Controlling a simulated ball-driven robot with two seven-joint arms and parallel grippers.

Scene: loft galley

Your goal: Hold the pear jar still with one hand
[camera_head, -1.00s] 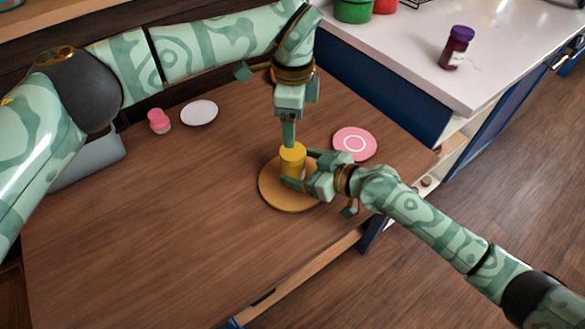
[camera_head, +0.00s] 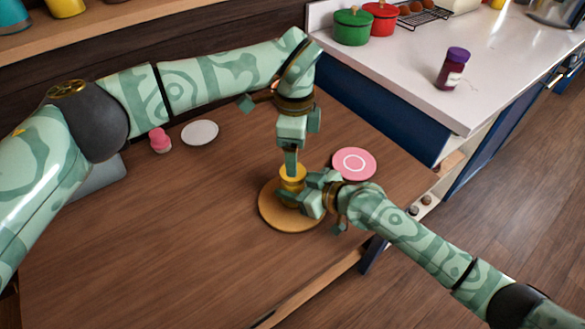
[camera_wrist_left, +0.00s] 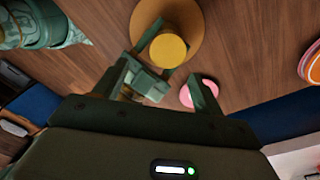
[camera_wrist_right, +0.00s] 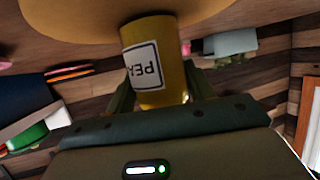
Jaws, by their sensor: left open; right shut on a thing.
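The pear jar (camera_head: 291,184) is a yellow cylinder standing upright on a round wooden board (camera_head: 274,212) on the table. In the right wrist view the jar (camera_wrist_right: 172,62) has a white label with "PEA" readable. My right gripper (camera_head: 300,192) is shut on the jar from the side and hides part of it. My left gripper (camera_head: 291,168) points down from above at the jar's top and is open. In the left wrist view the round yellow top (camera_wrist_left: 168,51) shows just beyond the open fingers; I cannot tell whether they touch it.
A pink plate (camera_head: 354,163) lies right of the board. A white plate (camera_head: 200,132) and a pink shaker-like item (camera_head: 160,140) are at the back left. A white counter (camera_head: 410,65) holds a purple-lidded jar (camera_head: 452,68) and green and red pots. The table's front left is clear.

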